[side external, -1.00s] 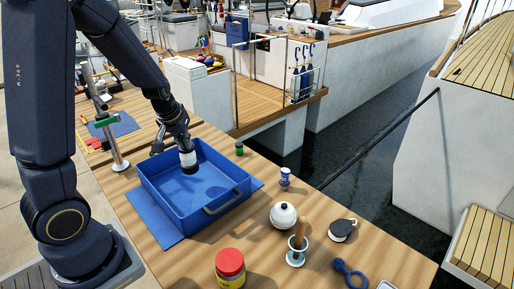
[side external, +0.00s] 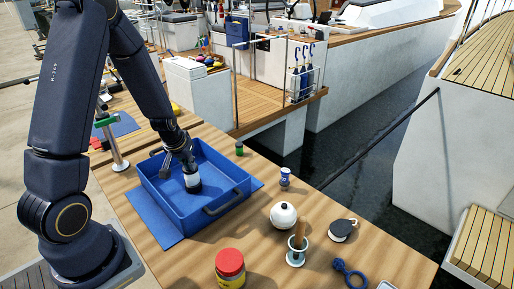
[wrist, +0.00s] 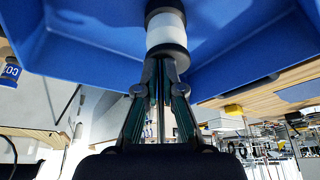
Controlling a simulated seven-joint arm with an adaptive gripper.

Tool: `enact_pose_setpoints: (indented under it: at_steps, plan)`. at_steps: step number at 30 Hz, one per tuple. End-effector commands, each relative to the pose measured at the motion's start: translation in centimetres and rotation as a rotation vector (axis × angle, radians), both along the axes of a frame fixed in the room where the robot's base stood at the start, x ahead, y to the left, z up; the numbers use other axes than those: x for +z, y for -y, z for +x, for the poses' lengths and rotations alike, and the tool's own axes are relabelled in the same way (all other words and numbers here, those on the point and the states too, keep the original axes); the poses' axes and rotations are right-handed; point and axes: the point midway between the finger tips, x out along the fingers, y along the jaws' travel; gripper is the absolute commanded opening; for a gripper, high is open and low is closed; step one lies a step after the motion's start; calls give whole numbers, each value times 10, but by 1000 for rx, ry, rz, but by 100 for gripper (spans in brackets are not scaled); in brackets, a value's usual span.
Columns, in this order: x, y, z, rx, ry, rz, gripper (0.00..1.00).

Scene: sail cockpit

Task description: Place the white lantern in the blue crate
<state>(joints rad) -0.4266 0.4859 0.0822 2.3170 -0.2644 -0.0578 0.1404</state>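The white lantern (side external: 193,183) has a white middle and dark ends. It is inside the blue crate (side external: 167,203), low down near the crate floor; I cannot tell whether it touches the floor. My gripper (side external: 188,167) reaches down into the crate from above, with its fingers at the lantern's upper end. In the wrist view the lantern (wrist: 166,30) sits between the tips of my gripper (wrist: 164,65), and both fingers close on its dark end. The blue crate wall (wrist: 90,50) fills the upper part of that view.
The crate stands on a blue mat (side external: 152,220) on the wooden table. To its right are a small blue-and-white can (side external: 285,178), a white round float (side external: 283,215), a cup with a wooden handle (side external: 297,249) and a red-lidded jar (side external: 230,267). A green-topped jar (side external: 239,149) stands behind.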

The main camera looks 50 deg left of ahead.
Motion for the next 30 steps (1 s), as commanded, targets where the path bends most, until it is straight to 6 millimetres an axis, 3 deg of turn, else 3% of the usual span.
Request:
enact_pose_setpoints:
  at_steps: [6, 17, 30]
  plan:
    - [0, 0, 0, 1, -1, 0, 31]
    - [3, 0, 0, 1, 0, 0, 31]
    - [74, 19, -22, -7, 5, 0, 31]
